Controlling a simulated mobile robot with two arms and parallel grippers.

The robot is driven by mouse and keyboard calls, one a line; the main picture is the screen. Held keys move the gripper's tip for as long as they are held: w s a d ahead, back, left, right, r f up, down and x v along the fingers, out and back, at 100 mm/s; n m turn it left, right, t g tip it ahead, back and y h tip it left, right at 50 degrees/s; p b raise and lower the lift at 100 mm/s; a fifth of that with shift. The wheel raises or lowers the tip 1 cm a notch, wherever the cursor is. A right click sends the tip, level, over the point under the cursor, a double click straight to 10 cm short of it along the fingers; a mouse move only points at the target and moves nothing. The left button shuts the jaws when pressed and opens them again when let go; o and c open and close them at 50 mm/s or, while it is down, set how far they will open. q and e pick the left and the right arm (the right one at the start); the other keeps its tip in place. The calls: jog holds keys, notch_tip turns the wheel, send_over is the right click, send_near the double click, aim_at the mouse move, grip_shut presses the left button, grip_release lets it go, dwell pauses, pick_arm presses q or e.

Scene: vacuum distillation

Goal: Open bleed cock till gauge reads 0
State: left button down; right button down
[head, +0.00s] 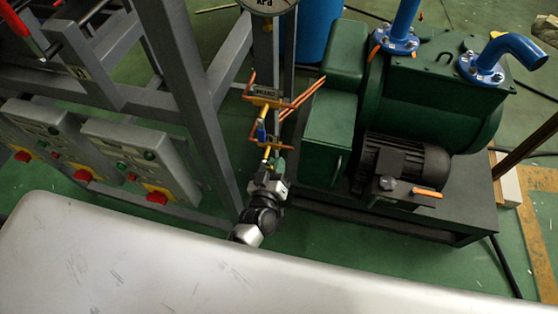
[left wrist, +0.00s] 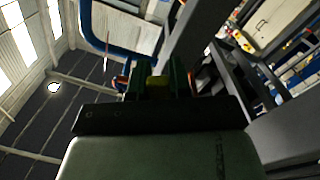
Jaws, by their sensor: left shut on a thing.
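My left gripper (head: 271,164) is at the lower end of a slim brass and blue fitting, which I take to be the bleed cock (head: 262,131), on the grey frame left of the green pump. In the left wrist view, the gripper's dark green fingers (left wrist: 159,82) are shut on a small yellow part (left wrist: 157,82). The fingers hide most of this part, so its angle cannot be told. The gauge (head: 268,5) is cut off by the top edge of the head view. Only its "kPa" marking shows, and no needle can be read. My right gripper is not in view.
The green pump (head: 430,75) with blue pipes and a black motor (head: 400,165) stands to the right. Grey control boxes (head: 130,150) with red knobs are at left. Grey frame posts (head: 205,100) stand close by.

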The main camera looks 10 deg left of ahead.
pick_arm(q)
jog(key=m, duration=0.1)
jog(key=a+m+p, duration=0.1)
jog(key=m, duration=0.1)
jog(key=a+m, duration=0.1)
jog(key=m, duration=0.1)
jog(key=shift+a+f+p, duration=0.2)
jog(key=shift+f+p, duration=0.1)
jog(key=shift+f, duration=0.05)
jog(key=shift+m, duration=0.4)
jog(key=c, duration=1)
grip_release()
jog(key=shift+c, duration=0.2)
jog(key=s, duration=1)
jog(key=shift+s+a, duration=0.25)
jog(key=shift+s, duration=0.15)
